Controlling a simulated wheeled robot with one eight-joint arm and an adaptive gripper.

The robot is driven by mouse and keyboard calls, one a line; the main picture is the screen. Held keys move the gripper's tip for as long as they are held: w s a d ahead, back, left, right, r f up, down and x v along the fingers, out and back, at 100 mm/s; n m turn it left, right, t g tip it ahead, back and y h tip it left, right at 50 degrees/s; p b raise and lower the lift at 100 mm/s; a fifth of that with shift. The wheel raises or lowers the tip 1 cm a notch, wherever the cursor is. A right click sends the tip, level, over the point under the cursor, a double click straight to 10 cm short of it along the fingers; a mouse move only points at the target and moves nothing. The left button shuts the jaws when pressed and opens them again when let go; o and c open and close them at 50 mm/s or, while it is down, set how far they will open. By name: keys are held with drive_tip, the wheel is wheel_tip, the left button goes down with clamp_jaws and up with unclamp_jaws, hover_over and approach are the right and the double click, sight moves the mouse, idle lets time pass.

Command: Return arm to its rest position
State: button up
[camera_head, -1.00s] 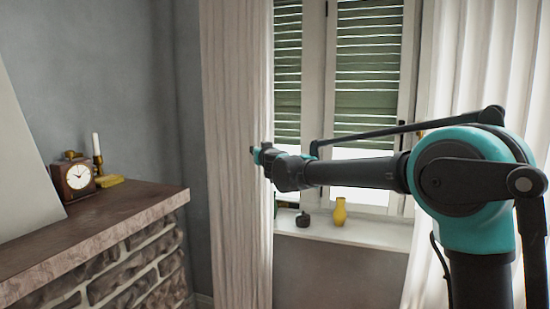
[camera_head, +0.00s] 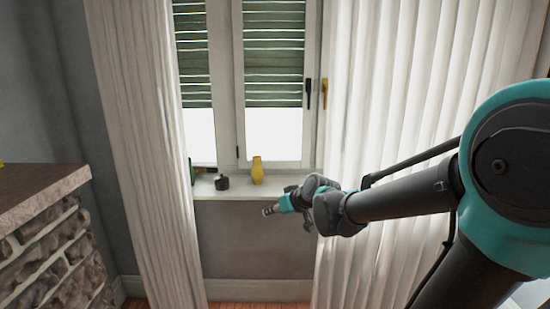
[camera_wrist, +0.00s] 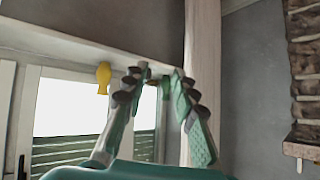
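My arm reaches in from the right of the head view, bent across the white curtain. My gripper (camera_head: 270,210) is in front of the wall just below the window sill, clear of the things on it. In the wrist view my gripper (camera_wrist: 160,72) shows two green and grey fingers with a gap between them; it is open and I see nothing held. The wrist view is upside down, with the sill across its top.
On the white sill (camera_head: 232,188) stand a yellow vase (camera_head: 257,170), a small dark pot (camera_head: 221,182) and a partly hidden green object (camera_head: 191,171). A stone-faced mantel (camera_head: 40,192) is at the left. Curtains flank the window. The floor shows below.

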drive_tip(key=s+d+f+m+g+h, duration=0.3)
drive_tip(key=s+d+f+m+h, duration=0.2)
drive_tip(key=s+d+f, duration=1)
drive_tip(key=s+d+h, duration=0.1)
drive_tip(key=s+d, duration=0.2)
drive_tip(key=d, duration=0.1)
drive_tip(key=shift+s+d+f+m+g, duration=0.2)
drive_tip(key=shift+s+m+g, duration=0.15)
drive_tip(key=shift+m+g, duration=0.05)
idle(0.6)
